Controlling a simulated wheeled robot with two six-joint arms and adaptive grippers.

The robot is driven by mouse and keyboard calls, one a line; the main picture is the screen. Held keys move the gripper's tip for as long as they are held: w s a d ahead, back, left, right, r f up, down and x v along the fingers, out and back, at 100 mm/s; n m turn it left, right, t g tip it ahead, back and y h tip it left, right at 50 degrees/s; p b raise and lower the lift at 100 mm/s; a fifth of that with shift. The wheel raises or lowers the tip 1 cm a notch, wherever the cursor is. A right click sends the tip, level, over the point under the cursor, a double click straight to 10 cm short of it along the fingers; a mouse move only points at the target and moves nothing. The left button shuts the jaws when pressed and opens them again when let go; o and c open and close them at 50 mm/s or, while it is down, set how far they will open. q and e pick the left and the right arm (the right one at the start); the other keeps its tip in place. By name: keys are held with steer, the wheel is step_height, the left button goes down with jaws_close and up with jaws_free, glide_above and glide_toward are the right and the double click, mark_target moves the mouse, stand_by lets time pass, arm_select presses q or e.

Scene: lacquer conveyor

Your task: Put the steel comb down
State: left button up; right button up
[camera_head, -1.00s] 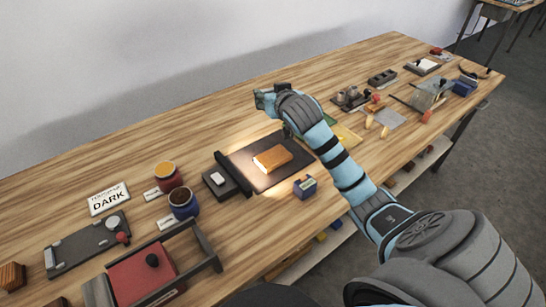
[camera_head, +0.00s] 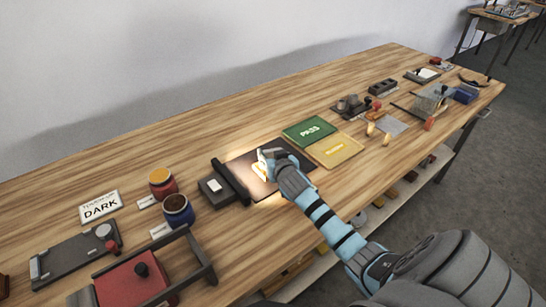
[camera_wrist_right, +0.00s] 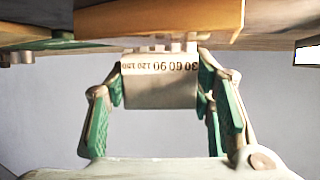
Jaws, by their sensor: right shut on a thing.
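My right gripper (camera_head: 268,161) is over the lit dark mat, at the wooden block (camera_head: 259,170), and hides most of that block. In the right wrist view the gripper (camera_wrist_right: 160,88) is shut on the steel comb (camera_wrist_right: 158,90), a pale plate with upside-down numbers along its edge and short teeth pointing up in the picture. The teeth are right at the orange-brown block (camera_wrist_right: 160,17); I cannot tell whether they touch it. In the head view the comb is hard to make out. My left gripper is not in view.
The dark mat (camera_head: 239,160) has a black bar stand (camera_head: 231,182) at its left. Green (camera_head: 308,131) and yellow (camera_head: 334,150) cards lie to the right. Two jars (camera_head: 177,209) and a red box (camera_head: 135,284) stand to the left. Bare wood lies behind the mat.

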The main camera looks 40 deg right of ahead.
steer(key=shift+f, duration=0.15)
steer(key=o, duration=1.3)
steer(key=shift+c, duration=0.2)
steer(key=shift+r, duration=0.3)
steer(key=p+v, duration=0.2)
steer(key=v, duration=1)
steer(key=shift+p, duration=0.3)
